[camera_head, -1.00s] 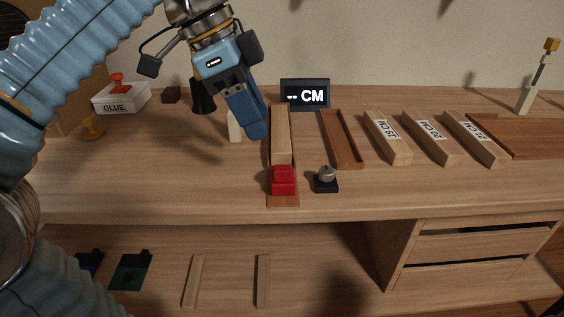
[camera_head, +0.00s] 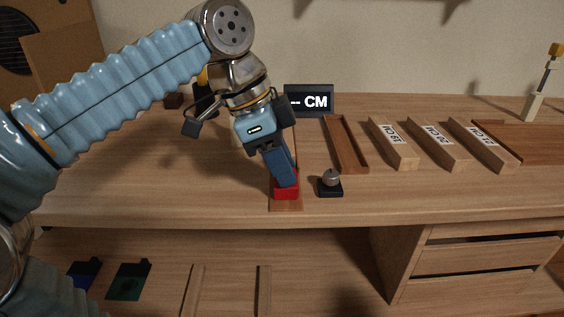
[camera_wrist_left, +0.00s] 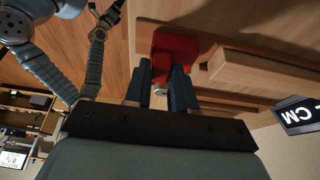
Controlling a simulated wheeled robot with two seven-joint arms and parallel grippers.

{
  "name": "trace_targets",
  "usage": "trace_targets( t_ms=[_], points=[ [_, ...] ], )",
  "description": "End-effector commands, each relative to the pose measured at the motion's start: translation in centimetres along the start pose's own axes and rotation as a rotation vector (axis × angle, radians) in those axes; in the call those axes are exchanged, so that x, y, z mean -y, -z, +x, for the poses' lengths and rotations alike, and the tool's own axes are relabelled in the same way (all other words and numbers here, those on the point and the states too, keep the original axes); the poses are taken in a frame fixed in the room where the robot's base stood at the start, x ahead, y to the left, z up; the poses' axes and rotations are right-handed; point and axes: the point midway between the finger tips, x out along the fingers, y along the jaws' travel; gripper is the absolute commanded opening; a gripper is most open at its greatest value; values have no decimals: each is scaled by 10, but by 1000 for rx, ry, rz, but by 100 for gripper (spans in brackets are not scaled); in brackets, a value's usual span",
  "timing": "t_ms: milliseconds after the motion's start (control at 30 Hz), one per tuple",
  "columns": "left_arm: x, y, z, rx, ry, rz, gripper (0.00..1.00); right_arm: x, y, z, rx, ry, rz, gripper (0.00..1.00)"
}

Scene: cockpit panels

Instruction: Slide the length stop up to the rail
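The length stop, a red block (camera_head: 286,190), sits near the front end of a wooden strip (camera_head: 286,206). In the left wrist view the red stop (camera_wrist_left: 175,47) shows beyond and between my blue fingers. My left gripper (camera_head: 287,182) reaches down onto the stop, with its fingertips (camera_wrist_left: 161,80) on either side of part of it. The fingers stand apart; whether they press on the stop I cannot tell. The pale wooden rail is mostly hidden behind my gripper in the head view; it shows in the left wrist view (camera_wrist_left: 255,75), close to the stop. My right gripper is not in view.
A small black base with a grey knob (camera_head: 330,183) stands just right of the stop. Behind are a display reading "-- CM" (camera_head: 309,100) and an empty wooden tray (camera_head: 345,145). Several labelled wooden blocks (camera_head: 436,147) lie to the right. The table's front edge is close.

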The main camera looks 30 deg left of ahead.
Motion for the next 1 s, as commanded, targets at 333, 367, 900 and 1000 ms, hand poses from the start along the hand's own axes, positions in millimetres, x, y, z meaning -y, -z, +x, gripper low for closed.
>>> trace_targets(
  t_ms=[333,367,900,1000],
  points=[
    [0,0,0,0,0,0,0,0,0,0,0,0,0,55],
    [0,0,0,0,0,0,0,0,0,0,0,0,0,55],
    [41,0,-1,-2,2,-1,0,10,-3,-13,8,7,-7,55],
    [41,0,-1,-2,2,-1,0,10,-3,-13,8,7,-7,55]
  ],
)
